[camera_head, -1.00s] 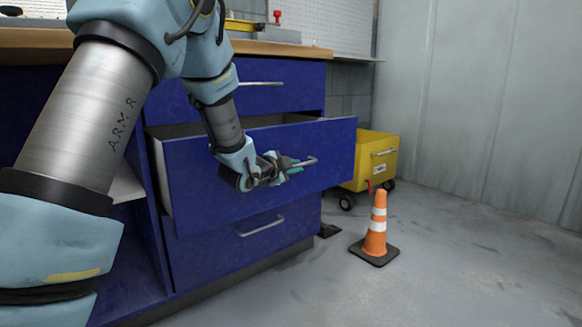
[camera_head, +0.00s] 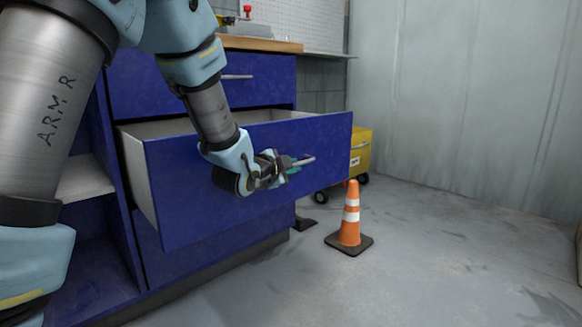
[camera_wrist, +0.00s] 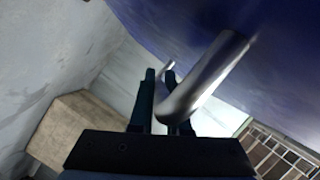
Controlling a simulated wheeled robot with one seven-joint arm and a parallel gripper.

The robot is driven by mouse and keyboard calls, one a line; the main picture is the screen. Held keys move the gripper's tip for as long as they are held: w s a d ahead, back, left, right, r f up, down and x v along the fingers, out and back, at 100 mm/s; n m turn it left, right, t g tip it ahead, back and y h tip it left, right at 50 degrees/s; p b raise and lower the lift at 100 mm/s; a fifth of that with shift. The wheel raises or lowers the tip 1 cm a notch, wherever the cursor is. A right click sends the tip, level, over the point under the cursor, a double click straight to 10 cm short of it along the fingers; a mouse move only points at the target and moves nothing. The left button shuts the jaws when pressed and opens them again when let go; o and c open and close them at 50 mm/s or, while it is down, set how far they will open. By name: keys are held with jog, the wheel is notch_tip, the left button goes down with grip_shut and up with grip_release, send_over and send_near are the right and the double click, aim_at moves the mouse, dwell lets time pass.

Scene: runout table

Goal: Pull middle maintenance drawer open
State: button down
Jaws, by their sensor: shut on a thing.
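The middle drawer (camera_head: 200,190) has a blue front and stands well out from the blue cabinet; its pale inside shows behind the front. Its metal bar handle (camera_head: 306,160) sits on the front, partly hidden by my gripper (camera_head: 290,167). My gripper is shut on the handle. In the wrist view the handle (camera_wrist: 205,78) runs down between the dark fingers of my gripper (camera_wrist: 164,100), beside the blue drawer front (camera_wrist: 200,20). The top drawer (camera_head: 210,85) is shut. The lower drawer is mostly hidden behind the middle one.
An orange and white traffic cone (camera_head: 350,215) stands on the floor right of the drawer. A yellow wheeled cart (camera_head: 361,150) is behind the drawer's right end. The wooden worktop (camera_head: 262,44) is above. Grey floor (camera_head: 440,240) is clear at the right.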

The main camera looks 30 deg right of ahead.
jog(key=c, duration=0.9)
grip_release()
jog(key=shift+a, duration=0.1)
jog(key=p+v, duration=0.3)
jog(key=v, duration=0.7)
jog(key=shift+s+a+r, duration=0.15)
jog(key=shift+a, duration=0.1)
